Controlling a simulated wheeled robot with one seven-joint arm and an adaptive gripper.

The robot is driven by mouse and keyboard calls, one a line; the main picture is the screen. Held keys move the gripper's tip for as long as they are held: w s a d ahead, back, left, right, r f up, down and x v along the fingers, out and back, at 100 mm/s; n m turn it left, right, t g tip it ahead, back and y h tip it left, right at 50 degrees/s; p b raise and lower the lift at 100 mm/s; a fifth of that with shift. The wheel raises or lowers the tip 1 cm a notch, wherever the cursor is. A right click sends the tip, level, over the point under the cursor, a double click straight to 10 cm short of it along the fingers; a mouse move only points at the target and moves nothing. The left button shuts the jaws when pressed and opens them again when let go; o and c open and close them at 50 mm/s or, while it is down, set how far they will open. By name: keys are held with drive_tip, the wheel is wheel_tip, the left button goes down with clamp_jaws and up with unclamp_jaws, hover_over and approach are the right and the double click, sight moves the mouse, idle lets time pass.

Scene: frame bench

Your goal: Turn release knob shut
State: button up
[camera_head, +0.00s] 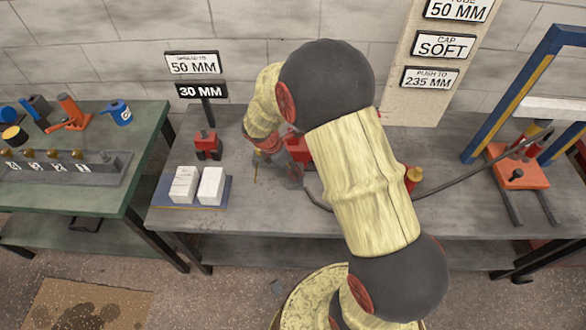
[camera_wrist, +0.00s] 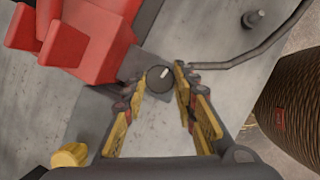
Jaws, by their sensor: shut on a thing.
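The release knob (camera_wrist: 158,79) is a small dark round knob with a pale mark on its top, in the upper middle of the wrist view. It sits beside a red body (camera_wrist: 85,40) on a grey plate. My gripper (camera_wrist: 163,80) has its two yellow-padded fingers on either side of the knob, shut on it at the fingertips. In the head view my gripper (camera_head: 291,174) is low over the grey bench beside the red body (camera_head: 302,152), which my arm partly covers. The knob cannot be made out there.
A dark hose (camera_head: 455,180) runs right toward a blue frame (camera_head: 510,95) with a red jack (camera_head: 518,170). Left on the bench (camera_head: 235,220) stand a red tool (camera_head: 207,145) and two white blocks (camera_head: 185,184). A green table (camera_head: 100,185) stands further left.

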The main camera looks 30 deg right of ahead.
drive_tip(key=c, duration=0.5)
drive_tip(key=shift+o, duration=0.2)
drive_tip(key=shift+r+m+p, duration=0.1)
drive_tip(key=shift+m+p, duration=0.3)
drive_tip(key=shift+w+m+g+p, duration=0.1)
drive_tip(key=shift+m+g+p, duration=0.4)
drive_tip(key=shift+m+p, duration=0.5)
drive_tip(key=m+p, duration=0.2)
drive_tip(key=m+g+y+p, duration=0.1)
drive_tip(key=m+p, duration=0.1)
drive_tip(key=shift+w+d+g, duration=0.1)
drive_tip(key=shift+g, duration=0.2)
drive_tip(key=m+g+y+p, duration=0.1)
drive_tip(key=m+p, duration=0.1)
drive_tip(key=m, duration=0.3)
drive_tip(key=shift+w+d+p, duration=0.1)
drive_tip(key=shift+p, duration=0.2)
drive_tip(key=shift+d+m+g+y+p, duration=0.15)
drive_tip(key=shift+m+y+p, duration=0.35)
drive_tip(key=shift+m, duration=0.55)
drive_tip(key=shift+a+m+g+y+p, duration=0.15)
drive_tip(key=shift+m+y+p, duration=0.3)
drive_tip(key=shift+m, duration=0.6)
drive_tip(key=shift+d, duration=0.1)
